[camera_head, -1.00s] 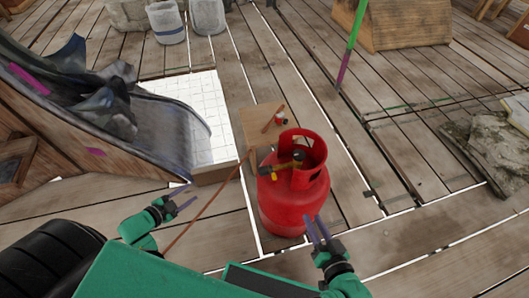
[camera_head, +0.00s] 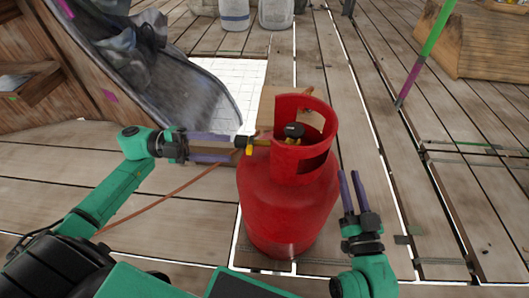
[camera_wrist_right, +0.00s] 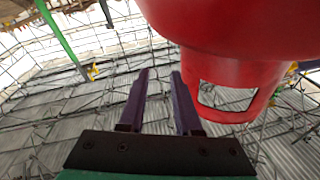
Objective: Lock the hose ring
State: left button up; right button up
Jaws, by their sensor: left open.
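A red gas cylinder (camera_head: 285,200) stands upright on the deck, with a black-knobbed valve (camera_head: 293,131) inside its collar. A small black and yellow fitting (camera_head: 243,143) sticks out at the collar's left side, at the end of a thin orange-brown hose (camera_head: 160,198). The hose ring itself is too small to make out. My left gripper (camera_head: 230,147) is open, its fingers pointing right at the fitting; I cannot tell whether they touch it. My right gripper (camera_head: 349,175) is open and empty, right of the cylinder. Its spread fingers show in the right wrist view (camera_wrist_right: 160,74), beside the red collar (camera_wrist_right: 240,95).
A wooden board (camera_head: 275,100) lies behind the cylinder. A dark sheet-covered chute (camera_head: 140,70) stands back left and a white tiled panel (camera_head: 235,85) lies beyond. A green and purple pole (camera_head: 425,55) is at the right. The plank deck (camera_head: 450,210) is mostly free on the right.

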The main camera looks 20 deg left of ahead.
aim_at(250, 149)
pick_arm(q)
jog(key=x, duration=1)
jog(key=shift+d, duration=0.2)
grip_shut()
